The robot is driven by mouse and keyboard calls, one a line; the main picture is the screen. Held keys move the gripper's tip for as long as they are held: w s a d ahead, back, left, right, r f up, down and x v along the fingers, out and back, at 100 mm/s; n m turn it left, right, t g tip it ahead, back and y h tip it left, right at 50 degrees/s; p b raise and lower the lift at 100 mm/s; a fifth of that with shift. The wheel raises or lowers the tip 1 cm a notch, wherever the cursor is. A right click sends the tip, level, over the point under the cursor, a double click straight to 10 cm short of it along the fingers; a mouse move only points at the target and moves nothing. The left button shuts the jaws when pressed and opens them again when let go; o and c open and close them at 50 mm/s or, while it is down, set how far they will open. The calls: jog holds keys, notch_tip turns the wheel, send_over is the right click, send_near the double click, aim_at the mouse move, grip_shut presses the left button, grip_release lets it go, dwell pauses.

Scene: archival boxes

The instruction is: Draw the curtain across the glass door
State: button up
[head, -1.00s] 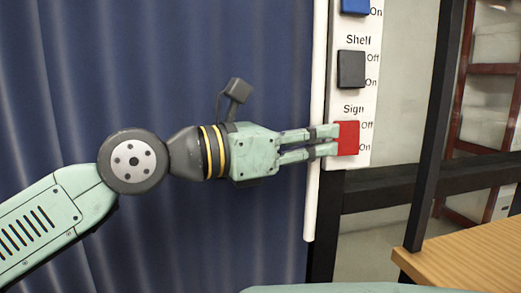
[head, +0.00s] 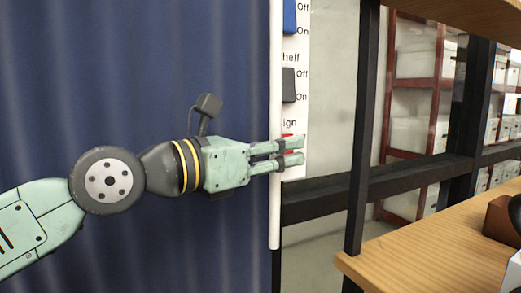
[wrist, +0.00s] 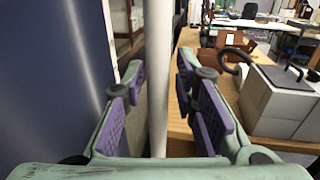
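The dark blue curtain (head: 130,90) hangs in folds across the left of the head view; it also shows at the left of the wrist view (wrist: 50,90). A white upright rod (head: 275,215) runs along the curtain's right edge, its lower end hanging free. My gripper (head: 302,150) points right at the rod. In the wrist view the rod (wrist: 158,80) stands between my gripper's two spread fingers (wrist: 160,85), with gaps on both sides. I cannot make out clear glass; black frame bars (head: 325,192) stand right of the rod.
A white switch panel (head: 299,110), with blue, grey and red switches, is partly hidden behind the rod and fingers. Grey boxes (wrist: 280,100) stand on wood in the wrist view.

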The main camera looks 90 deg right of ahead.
jog(key=shift+o, duration=0.6)
jog(key=shift+w+a, duration=0.1)
jog(key=shift+w, duration=0.1)
jog(key=v, duration=1.1)
jog(key=shift+w+a, duration=0.25)
jog(key=shift+a, duration=0.05)
